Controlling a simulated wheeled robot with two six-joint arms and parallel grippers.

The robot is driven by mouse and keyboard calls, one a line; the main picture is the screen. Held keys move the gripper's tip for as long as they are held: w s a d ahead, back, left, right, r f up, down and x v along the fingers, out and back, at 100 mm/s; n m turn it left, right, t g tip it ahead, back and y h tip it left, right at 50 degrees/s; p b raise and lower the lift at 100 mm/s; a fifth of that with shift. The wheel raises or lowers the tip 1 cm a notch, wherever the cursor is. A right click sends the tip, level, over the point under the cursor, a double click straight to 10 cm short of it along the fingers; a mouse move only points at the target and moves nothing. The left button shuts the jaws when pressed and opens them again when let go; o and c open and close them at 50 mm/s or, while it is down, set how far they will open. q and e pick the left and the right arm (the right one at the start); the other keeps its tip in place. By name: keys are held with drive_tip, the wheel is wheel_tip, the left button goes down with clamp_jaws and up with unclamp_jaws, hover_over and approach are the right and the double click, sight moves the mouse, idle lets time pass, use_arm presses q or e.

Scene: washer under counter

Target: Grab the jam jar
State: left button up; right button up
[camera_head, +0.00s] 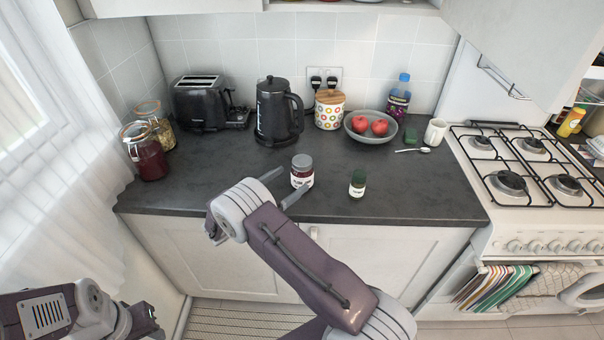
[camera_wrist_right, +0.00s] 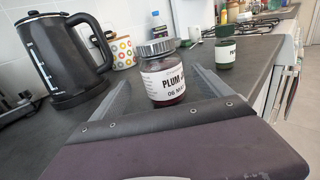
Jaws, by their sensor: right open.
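The jam jar (camera_head: 302,171) is a small dark jar with a grey lid and a white label. It stands upright near the counter's front edge.
A small green-lidded jar (camera_head: 357,183) stands right of the jam jar. Behind are a kettle (camera_head: 278,110), a toaster (camera_head: 203,103), a patterned canister (camera_head: 329,110) and a fruit bowl (camera_head: 370,138). Glass jars (camera_head: 145,158) stand left; a stove (camera_head: 510,170) is right.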

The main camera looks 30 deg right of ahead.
sight(302, 173)
drive_tip(key=p+x, duration=0.1)
drive_tip(key=x, duration=0.5)
drive_tip(key=shift+s+f, duration=0.15)
drive_tip(key=shift+s, duration=0.05)
clamp_jaws()
